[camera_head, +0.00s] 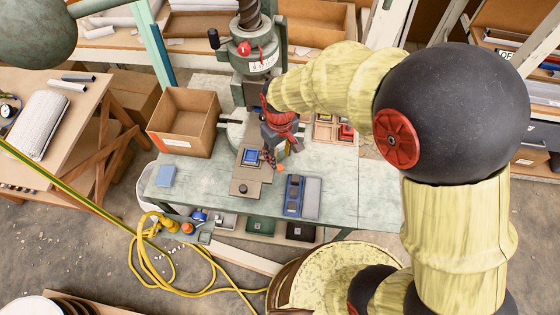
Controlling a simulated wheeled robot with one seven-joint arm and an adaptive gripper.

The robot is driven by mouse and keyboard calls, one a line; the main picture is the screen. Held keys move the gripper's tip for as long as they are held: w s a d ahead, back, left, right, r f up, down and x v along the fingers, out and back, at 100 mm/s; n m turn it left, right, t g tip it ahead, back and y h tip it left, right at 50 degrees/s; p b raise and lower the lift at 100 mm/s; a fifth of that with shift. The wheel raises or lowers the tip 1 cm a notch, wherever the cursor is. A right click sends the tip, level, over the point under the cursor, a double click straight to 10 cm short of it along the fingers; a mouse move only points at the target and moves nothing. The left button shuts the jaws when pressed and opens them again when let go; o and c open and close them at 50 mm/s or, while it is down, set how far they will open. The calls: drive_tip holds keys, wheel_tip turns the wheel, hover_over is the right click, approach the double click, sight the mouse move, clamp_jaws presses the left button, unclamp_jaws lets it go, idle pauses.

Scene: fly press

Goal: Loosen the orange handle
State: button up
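The fly press (256,57) is a grey-green machine with a vertical screw, standing at the back of the workbench. A small orange part (281,168), possibly the tip of the orange handle, shows just below my gripper; the rest of it is hidden or too small to make out. My gripper (272,158) is dark with red parts and points down in front of the press, over the press's base plate. Its fingertips are close to the orange part, but I cannot tell whether they touch it.
A cardboard box (184,122) stands left of the press. The bench (340,185) is clear at right. A yellow hose (190,290) coils on the floor.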

sight(280, 167)
wheel_tip(280, 167, down, 7)
drive_tip(key=shift+r, duration=0.2)
drive_tip(key=shift+c, duration=0.8)
drive_tip(key=c, duration=0.7)
clamp_jaws()
